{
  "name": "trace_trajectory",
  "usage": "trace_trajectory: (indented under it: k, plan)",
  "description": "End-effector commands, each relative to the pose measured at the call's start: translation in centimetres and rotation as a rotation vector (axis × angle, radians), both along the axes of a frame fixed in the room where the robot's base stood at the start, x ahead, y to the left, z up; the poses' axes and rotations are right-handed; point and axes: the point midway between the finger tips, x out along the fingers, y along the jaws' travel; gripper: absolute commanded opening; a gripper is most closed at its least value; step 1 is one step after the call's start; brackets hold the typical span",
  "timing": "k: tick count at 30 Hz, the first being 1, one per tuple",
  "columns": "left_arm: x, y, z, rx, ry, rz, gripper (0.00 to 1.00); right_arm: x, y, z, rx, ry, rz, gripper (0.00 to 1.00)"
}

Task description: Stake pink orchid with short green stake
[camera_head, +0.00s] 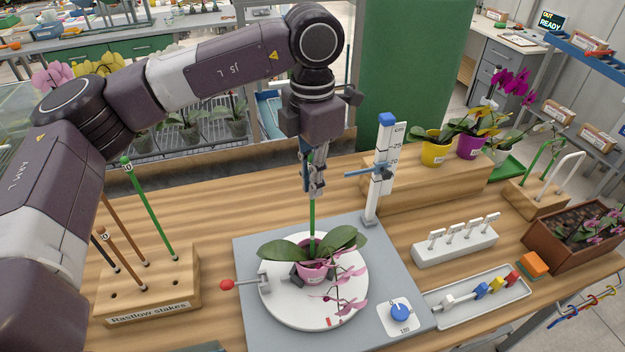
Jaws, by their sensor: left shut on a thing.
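The pink orchid (345,290) has wide green leaves and a drooping stem with pink blooms. It stands in a pink pot (314,272) on a white round turntable (275,309). My left gripper (315,190) is above the pot, pointing down, shut on a green stake (312,218). The stake is upright, and its lower part reaches down between the leaves at the pot. Whether its tip is in the potting mix is hidden. My right gripper is not in view.
A height gauge (378,180) with a blue slider stands right behind the turntable. The stake block (150,285) at left holds brown stakes and a taller green stake (150,210). A clip tray (475,303), a white label rack (455,246) and a brown planter (575,240) are at right.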

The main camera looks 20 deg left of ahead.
Motion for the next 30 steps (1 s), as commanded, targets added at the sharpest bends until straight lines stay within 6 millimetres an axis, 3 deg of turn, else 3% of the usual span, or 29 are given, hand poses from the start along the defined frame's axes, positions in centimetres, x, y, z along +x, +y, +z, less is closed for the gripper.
trace_trajectory:
  k: [30]
  plan:
    - [0.0,0.0,-1.4,0.0,0.0,0.0,0.0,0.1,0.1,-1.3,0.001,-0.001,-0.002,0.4]
